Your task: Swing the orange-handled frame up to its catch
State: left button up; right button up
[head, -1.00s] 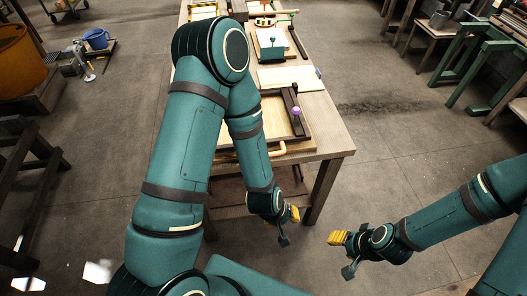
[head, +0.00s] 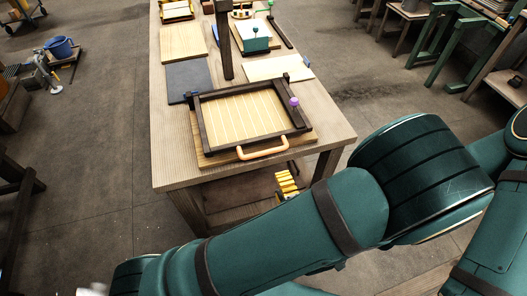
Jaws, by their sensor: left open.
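A dark wooden frame (head: 203,123) with an orange handle (head: 262,149) on its near side lies low over a pale slatted board in the head view. The handle points towards me, near the table's front edge. A purple knob (head: 294,101) sits on its right side. A tall dark post (head: 223,45) stands behind the frame; I cannot tell which part is the catch. My right gripper is not in view.
The mould sits on a long wooden table (head: 172,160). Behind it lie a dark grey panel (head: 187,78), pale boards (head: 184,43) and a teal box (head: 256,46). My large arm links fill the lower right. Open floor lies left of the table.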

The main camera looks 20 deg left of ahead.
aim_at(267, 154)
pick_arm(q)
jog(key=b+x, duration=0.1)
jog(key=x, duration=1.2)
jog(key=shift+w+a+f, duration=0.1)
jog(key=shift+w+a, duration=0.1)
jog(key=shift+w, duration=0.1)
grip_shut()
